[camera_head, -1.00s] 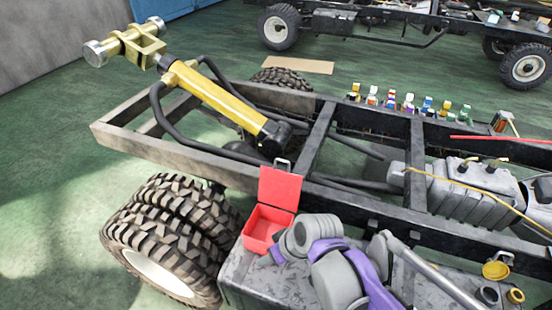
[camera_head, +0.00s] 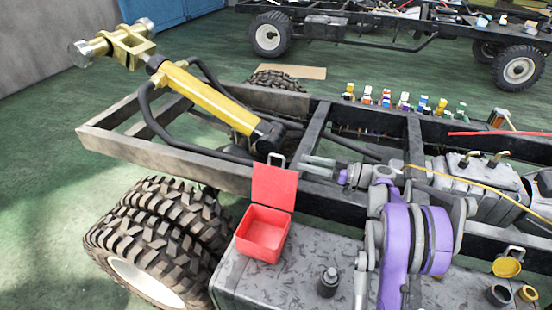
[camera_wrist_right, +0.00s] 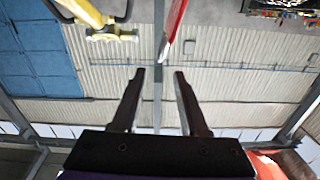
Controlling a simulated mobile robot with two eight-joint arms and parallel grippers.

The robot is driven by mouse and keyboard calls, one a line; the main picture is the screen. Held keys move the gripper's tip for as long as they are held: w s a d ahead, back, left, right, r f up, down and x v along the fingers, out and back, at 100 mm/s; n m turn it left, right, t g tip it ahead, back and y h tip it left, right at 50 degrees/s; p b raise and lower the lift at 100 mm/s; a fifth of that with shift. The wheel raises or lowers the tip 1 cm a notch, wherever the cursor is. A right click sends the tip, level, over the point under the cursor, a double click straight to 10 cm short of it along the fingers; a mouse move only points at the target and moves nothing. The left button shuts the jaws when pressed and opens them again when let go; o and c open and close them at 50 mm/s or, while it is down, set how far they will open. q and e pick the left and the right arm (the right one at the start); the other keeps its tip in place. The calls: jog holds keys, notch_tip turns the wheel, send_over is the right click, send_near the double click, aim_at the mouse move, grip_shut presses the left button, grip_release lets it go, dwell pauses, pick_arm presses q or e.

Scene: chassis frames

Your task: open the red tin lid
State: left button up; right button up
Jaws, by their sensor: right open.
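The red tin (camera_head: 262,236) is a box on the grey mottled top beside the chassis rail. Its red lid (camera_head: 274,187) stands up, hinged open at the back, with a grey handle loop on top. The inside of the tin shows. My right gripper (camera_head: 306,167) is open and empty just right of the upright lid, its fingers pointing left. In the right wrist view, a thin red edge, seemingly the lid (camera_wrist_right: 175,22), shows beyond the two spread fingers (camera_wrist_right: 160,74). My left gripper is not in view.
A yellow cylinder (camera_head: 205,95) lies across the frame behind the tin. A big tyre (camera_head: 165,225) stands to the left. A dark bottle (camera_head: 328,283) stands on the grey tank top (camera_head: 285,280). Chassis rails (camera_head: 150,158) run behind the tin.

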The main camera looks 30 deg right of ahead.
aim_at(283, 157)
jog(key=x, duration=1)
jog(key=shift+w+a, duration=0.25)
grip_shut()
jog(key=shift+r, duration=0.1)
dwell(0.9)
